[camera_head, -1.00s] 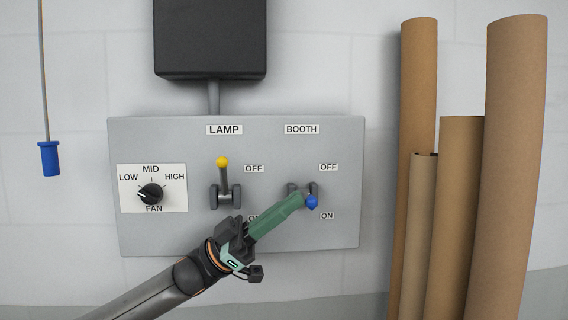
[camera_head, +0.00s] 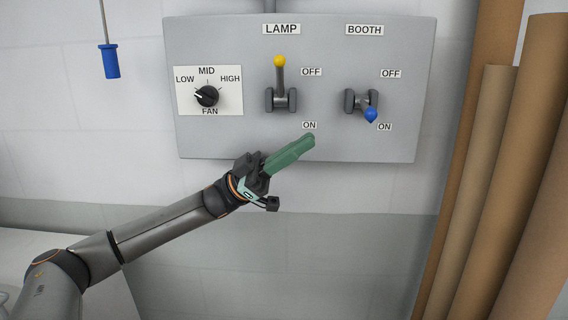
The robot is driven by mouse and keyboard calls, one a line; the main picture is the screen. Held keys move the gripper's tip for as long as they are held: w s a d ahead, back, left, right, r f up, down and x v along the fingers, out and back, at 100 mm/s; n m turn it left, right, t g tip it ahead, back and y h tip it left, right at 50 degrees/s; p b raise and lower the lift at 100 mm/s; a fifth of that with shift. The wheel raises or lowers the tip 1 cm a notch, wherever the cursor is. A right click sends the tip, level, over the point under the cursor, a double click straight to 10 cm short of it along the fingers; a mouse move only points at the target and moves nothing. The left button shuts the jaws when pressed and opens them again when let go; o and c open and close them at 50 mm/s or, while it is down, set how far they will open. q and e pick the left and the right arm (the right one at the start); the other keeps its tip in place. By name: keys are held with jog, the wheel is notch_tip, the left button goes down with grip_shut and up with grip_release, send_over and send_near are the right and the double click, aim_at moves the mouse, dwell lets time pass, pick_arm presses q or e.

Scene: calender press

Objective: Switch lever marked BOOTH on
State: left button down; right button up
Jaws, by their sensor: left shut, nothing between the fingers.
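The BOOTH lever (camera_head: 370,114) has a blue knob and points down and outward, beside its ON label (camera_head: 384,127). Its OFF label (camera_head: 390,74) is above. The LAMP lever (camera_head: 280,75), with a yellow knob, points up, beside its OFF label. Both are on a grey wall panel (camera_head: 340,145). My left gripper (camera_head: 308,141) has green fingers, shut and empty. It is below and left of the BOOTH lever, apart from it, in front of the panel's lower edge. My right gripper is not in view.
A FAN knob (camera_head: 206,96) is on the panel's left. A blue pendant handle (camera_head: 111,61) hangs at upper left. Tall brown cardboard rolls (camera_head: 470,180) stand at the right. The wall below the panel is clear.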

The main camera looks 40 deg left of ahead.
pick_arm(q)
jog(key=v, duration=0.3)
jog(key=shift+s+a+f+b, duration=0.15)
jog(key=shift+a+b, duration=0.1)
jog(key=shift+b, duration=0.1)
